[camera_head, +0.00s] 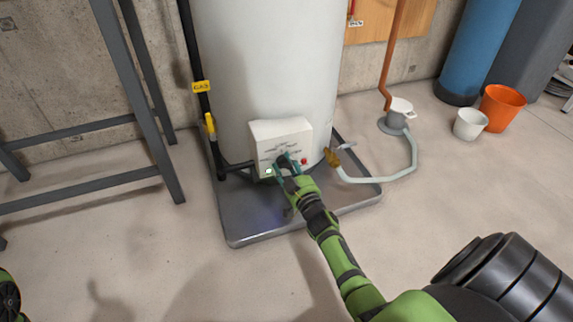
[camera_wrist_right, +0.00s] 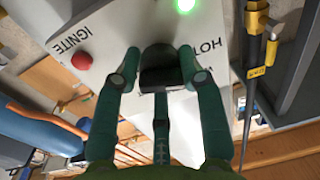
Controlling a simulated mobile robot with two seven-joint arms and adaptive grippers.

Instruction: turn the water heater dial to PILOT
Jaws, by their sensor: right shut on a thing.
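The water heater (camera_head: 265,70) is a tall white tank with a white control box (camera_head: 282,132) low on its front. My right gripper (camera_head: 287,167) is at the front of this box, and its fingers hide most of the dial in the head view. In the right wrist view the dark dial (camera_wrist_right: 159,56) sits between the fingertips of my right gripper (camera_wrist_right: 160,68), which is shut on it. The word HOT is on one side of the dial and IGNITE on the other. I cannot read PILOT or the dial's setting. My left gripper is out of view.
The box has a red button (camera_wrist_right: 82,61) by IGNITE and a lit green light (camera_wrist_right: 184,5). The heater stands in a grey drain pan (camera_head: 240,232). A gas pipe with a yellow valve handle (camera_head: 210,124) is at left, a brass drain valve (camera_head: 331,157) with hose at right.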

